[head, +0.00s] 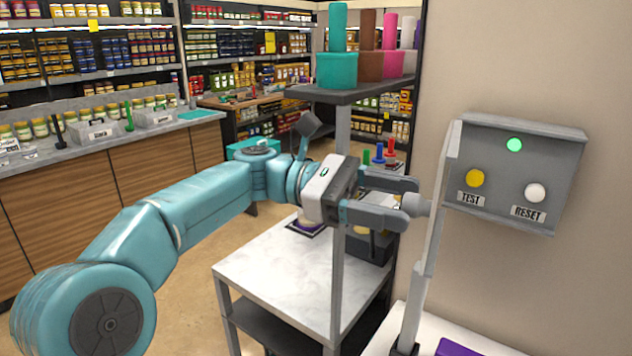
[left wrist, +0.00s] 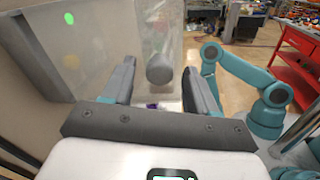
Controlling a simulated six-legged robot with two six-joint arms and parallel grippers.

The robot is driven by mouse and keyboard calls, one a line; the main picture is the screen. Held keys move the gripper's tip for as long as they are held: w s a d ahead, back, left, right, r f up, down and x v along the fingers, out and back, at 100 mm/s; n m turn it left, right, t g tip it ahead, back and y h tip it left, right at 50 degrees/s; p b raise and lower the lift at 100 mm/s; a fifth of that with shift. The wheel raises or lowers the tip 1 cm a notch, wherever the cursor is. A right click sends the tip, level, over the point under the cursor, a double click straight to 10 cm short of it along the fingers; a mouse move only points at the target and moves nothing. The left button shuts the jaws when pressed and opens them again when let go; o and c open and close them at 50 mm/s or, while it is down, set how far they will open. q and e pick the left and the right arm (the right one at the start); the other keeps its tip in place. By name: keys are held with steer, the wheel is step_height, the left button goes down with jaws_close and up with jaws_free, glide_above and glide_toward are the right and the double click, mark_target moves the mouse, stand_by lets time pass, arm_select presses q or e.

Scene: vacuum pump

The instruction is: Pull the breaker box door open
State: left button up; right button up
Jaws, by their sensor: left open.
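The grey breaker box (head: 515,175) is on the wall at the right of the head view. Its face shows a green light, a yellow TEST button and a white RESET button. Its door (head: 438,215) stands out from the box's left side, seen nearly edge-on. In the left wrist view the door (left wrist: 120,35) looks translucent. A round grey knob (head: 416,205) sticks out from the door. My left gripper (head: 405,204) is open, with its fingers on either side of the knob (left wrist: 160,69). Gaps show beside the knob in the wrist view. My right gripper is not seen.
A white-topped table (head: 275,275) is below the arm. A purple object (head: 455,348) lies below the box. A red cabinet (left wrist: 298,70) stands at the right of the wrist view.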

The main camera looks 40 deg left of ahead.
arm_select(q)
steer(key=s+a+p, duration=0.1)
steer(key=s+a, duration=0.1)
steer(key=a, duration=1.2)
steer(key=shift+s+a+p, duration=0.3)
steer(key=shift+s+a, duration=0.05)
